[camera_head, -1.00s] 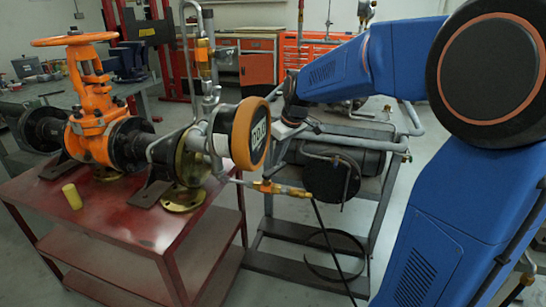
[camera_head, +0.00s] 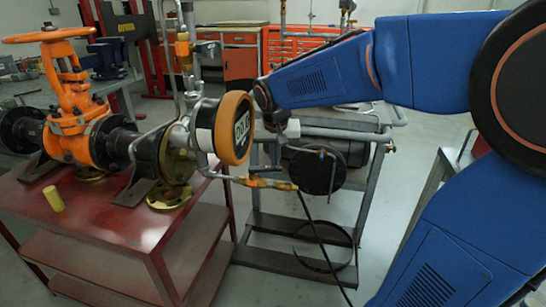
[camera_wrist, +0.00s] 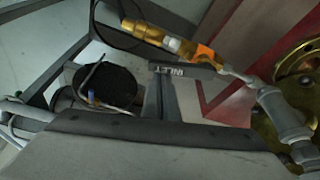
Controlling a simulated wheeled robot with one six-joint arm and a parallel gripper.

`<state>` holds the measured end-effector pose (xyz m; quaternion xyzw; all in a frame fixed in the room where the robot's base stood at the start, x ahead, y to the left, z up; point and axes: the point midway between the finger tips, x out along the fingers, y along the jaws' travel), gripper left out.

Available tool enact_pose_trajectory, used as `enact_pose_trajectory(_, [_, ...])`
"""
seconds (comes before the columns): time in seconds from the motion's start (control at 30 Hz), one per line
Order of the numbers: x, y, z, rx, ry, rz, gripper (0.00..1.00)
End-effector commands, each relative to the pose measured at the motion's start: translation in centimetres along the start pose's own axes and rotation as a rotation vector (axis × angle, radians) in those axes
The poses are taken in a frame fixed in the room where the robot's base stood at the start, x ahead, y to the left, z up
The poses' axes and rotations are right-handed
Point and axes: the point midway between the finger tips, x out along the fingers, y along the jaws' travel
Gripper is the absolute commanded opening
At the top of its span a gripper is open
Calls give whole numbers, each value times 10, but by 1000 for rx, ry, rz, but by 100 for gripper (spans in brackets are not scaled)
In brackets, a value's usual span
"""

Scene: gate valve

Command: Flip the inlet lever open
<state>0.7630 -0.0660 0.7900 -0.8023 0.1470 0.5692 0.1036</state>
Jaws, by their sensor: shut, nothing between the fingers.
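The inlet lever (camera_wrist: 182,70) is a dark bar with an upside-down INLET label in the wrist view. It runs left from an orange part (camera_wrist: 203,54) on a brass fitting. My gripper (camera_wrist: 160,128) shows as a light grey shape with a dark edge low in the wrist view.
The orange-rimmed gauge (camera_head: 232,128) stands left of my gripper. The red table (camera_head: 120,215) carries an orange gate valve (camera_head: 75,110) and a small yellow cylinder (camera_head: 53,198). A grey cart (camera_head: 345,215) with a black round-ended motor (camera_head: 318,173) stands behind the fitting. Pipes crowd this area.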

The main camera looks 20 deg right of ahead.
Motion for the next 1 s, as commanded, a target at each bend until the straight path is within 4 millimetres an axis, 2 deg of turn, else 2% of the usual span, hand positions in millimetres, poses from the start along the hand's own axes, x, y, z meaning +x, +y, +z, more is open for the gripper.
enact_pose_trajectory(0.33, [0, -2, -1, -5, 0, -3, 0])
enact_pose_trajectory(0.7, [0, -16, -2, -6, 0, -3, 0])
enact_pose_trajectory(1.0, [0, -16, -2, -5, 0, -3, 0])
